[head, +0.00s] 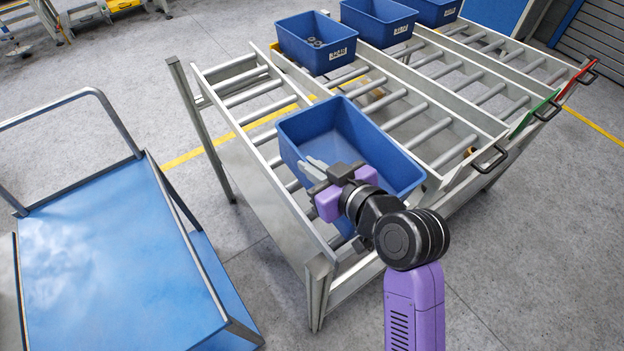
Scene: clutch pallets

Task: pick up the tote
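A blue tote (285,150) is at the lower, near end of the left roller lane. It looks empty where its inside shows, and my arm hides part of its near side. My gripper (316,168), with grey fingers and a purple body, is at the tote's near left side, overlapping its rim in the picture. I cannot tell whether the fingers grip the rim or are only beside it. I also cannot tell whether the tote rests on the rollers or is slightly raised.
The roller rack (262,165) has several lanes. More blue totes stand at its far end, one (290,38) holding grey parts. A cart with a blue deck (110,250) and metal handle stands at left. Bare grey floor lies between cart and rack.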

